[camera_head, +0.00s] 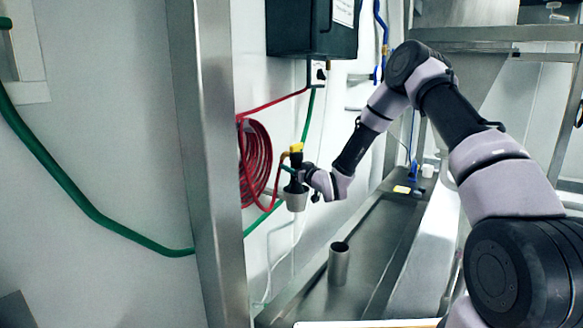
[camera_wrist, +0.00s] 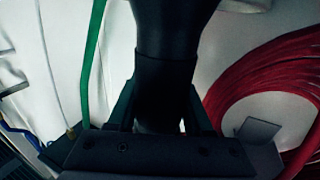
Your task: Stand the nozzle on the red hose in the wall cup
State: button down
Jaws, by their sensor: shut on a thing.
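The nozzle (camera_head: 296,162) is black with a yellow top part, and the red hose (camera_head: 246,150) leads to it from a coil on the wall. My gripper (camera_head: 299,179) is shut on the nozzle, which looks upright. In the wrist view the black nozzle body (camera_wrist: 165,85) stands between the jaws of my gripper (camera_wrist: 158,128). The pale grey wall cup (camera_head: 296,203) is right below the nozzle. The nozzle's lower end meets the cup's mouth in the picture; the gripper partly hides it, so I cannot tell whether it is inside.
A metal cylinder (camera_head: 338,266) stands on the steel counter below the cup. A steel post (camera_head: 208,170) rises left of the coil. A dark box (camera_head: 312,28) hangs above. A green hose (camera_head: 80,195) runs along the wall. The wrist view shows the red coil (camera_wrist: 250,75) at right.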

jog(key=shift+f, duration=0.5)
dwell(0.4)
jog(key=shift+c, duration=1.1)
grip_release()
jog(key=shift+f, duration=0.1)
jog(key=v, duration=1.1)
jog(key=shift+w, duration=0.1)
